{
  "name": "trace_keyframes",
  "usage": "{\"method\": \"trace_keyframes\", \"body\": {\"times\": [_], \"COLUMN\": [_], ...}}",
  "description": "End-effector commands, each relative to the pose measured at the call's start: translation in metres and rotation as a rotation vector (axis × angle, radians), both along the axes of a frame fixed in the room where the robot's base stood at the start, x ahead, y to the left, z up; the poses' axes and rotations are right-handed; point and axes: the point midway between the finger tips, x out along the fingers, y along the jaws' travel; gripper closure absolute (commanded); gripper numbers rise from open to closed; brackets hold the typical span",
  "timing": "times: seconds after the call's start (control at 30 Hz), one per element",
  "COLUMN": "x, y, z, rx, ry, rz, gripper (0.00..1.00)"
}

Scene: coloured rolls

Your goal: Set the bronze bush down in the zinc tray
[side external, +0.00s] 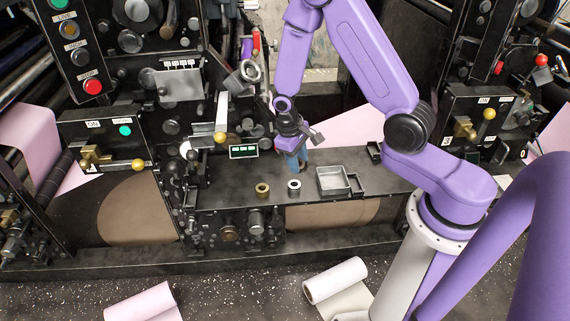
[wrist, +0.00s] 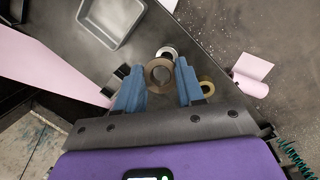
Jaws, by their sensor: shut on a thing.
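My gripper (wrist: 160,82) has its two blue fingers closed on a brown-bronze ring, the bronze bush (wrist: 160,88), seen end-on in the wrist view. In the side view my gripper (side external: 296,164) hangs above the bench behind the loose rings, and the bush cannot be made out between the fingers. The zinc tray (side external: 333,181) is a square, shallow grey tray on the bench, to the right of my gripper. It looks empty. In the wrist view the tray (wrist: 112,15) is at upper left, clear of the fingers and the bush.
A silver ring (side external: 294,191) stands on the bench left of the tray, and a brass-coloured ring (side external: 262,193) stands further left. A dark bracket (side external: 356,184) is beside the tray's right side. Machine panels rise at the left. Bare bench (side external: 225,197) lies left of the rings.

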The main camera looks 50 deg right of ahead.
Motion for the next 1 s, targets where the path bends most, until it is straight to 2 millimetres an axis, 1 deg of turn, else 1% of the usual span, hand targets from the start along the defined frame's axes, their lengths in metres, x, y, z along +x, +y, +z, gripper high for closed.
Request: {"method": "trace_keyframes", "body": {"times": [0.03, 0.17, 0.3, 0.43, 0.53, 0.67, 0.77, 1.0], "x": [-0.003, -0.015, -0.034, -0.051, -0.058, -0.061, -0.061, -0.061], "y": [-0.01, -0.037, -0.069, -0.091, -0.099, -0.102, -0.102, -0.102], "z": [-0.001, -0.005, -0.009, -0.011, -0.011, -0.015, -0.021, -0.045], "rx": [0.009, 0.032, 0.053, 0.058, 0.059, 0.058, 0.058, 0.058], "ry": [0.023, 0.098, 0.194, 0.263, 0.288, 0.298, 0.3, 0.298], "rz": [0.019, 0.114, 0.235, 0.331, 0.366, 0.383, 0.384, 0.382], "gripper": [1.0, 1.0, 1.0, 1.0, 1.0, 1.0, 1.0, 1.0]}}
